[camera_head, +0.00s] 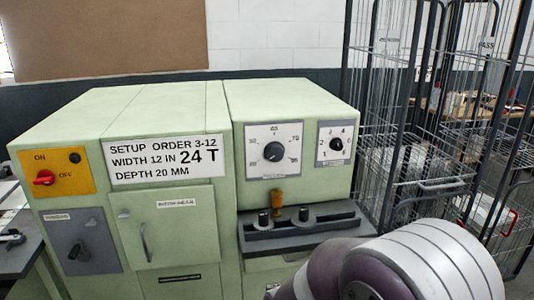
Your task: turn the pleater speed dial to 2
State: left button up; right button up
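The pale green machine shows two round dials on its right front face. The smaller black dial (336,144) sits on a white plate with single digits around it, with 2 at the upper left; this looks like the speed dial, but I cannot read a label. Its pointer direction is too small to tell. The larger black dial (274,152) sits to its left on a plate with two-digit marks. Both dials are unobstructed. A thick purple and white link of my arm fills the lower right, below the dials. Neither of my grippers is visible.
A dark ledge (300,226) with small black knobs and an orange-brown handle (277,197) juts out below the dials. A yellow panel (62,172) with a red ON/OFF switch is at the left. Wire cages (400,110) stand close on the right.

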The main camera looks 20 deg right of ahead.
aim_at(336, 145)
jog(key=z, duration=1.3)
